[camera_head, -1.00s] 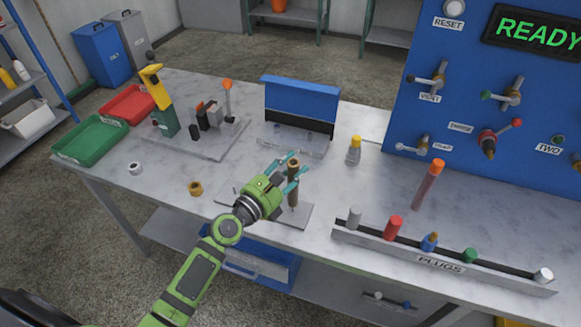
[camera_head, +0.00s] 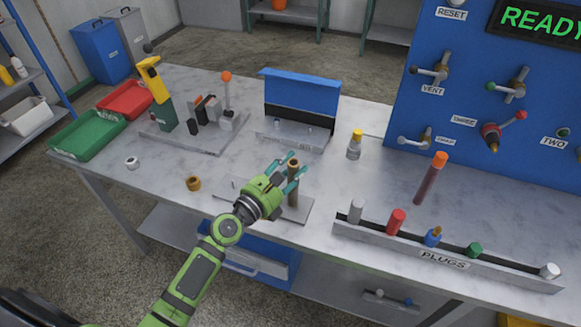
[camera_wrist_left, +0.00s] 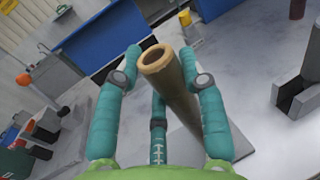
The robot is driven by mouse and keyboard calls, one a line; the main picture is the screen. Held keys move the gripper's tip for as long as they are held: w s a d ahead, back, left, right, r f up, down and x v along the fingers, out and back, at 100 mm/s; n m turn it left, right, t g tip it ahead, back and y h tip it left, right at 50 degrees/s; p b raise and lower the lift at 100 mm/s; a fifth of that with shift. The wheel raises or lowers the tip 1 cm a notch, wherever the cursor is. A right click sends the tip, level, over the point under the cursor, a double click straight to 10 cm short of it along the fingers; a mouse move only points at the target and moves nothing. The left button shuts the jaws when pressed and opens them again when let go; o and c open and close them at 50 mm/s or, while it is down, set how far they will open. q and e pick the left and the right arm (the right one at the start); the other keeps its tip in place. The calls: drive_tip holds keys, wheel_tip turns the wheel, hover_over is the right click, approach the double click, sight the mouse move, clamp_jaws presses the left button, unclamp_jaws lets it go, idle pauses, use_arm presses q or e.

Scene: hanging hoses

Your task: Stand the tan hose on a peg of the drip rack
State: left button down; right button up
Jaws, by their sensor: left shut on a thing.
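The tan hose (camera_head: 293,196) is a short brown tube with an open top end, held nearly upright. My left gripper (camera_head: 291,176) is shut on its upper part. The left wrist view shows the teal fingers around the hose (camera_wrist_left: 172,82), its open end pointing up toward the camera. The drip rack (camera_head: 265,208) is a flat grey plate near the table's front edge, with a small peg showing at its left. The hose's lower end is over the right part of the plate. I cannot tell whether it is around a peg. My right gripper is not in view.
A tan ring (camera_head: 193,183) and a white ring (camera_head: 132,162) lie left of the rack. A yellow-capped bottle (camera_head: 355,146) stands behind it, right of a blue-backed stand (camera_head: 300,100). The plugs rail (camera_head: 445,258) is at the right, near an orange-topped rod (camera_head: 431,180).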

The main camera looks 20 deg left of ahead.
use_arm(q)
drive_tip(key=shift+f+b, duration=0.45)
drive_tip(key=shift+f, duration=0.15)
drive_tip(key=c, duration=0.7)
unclamp_jaws()
drive_tip(key=shift+o, duration=0.2)
drive_tip(key=v, duration=1.2)
drive_tip(key=shift+r, duration=0.1)
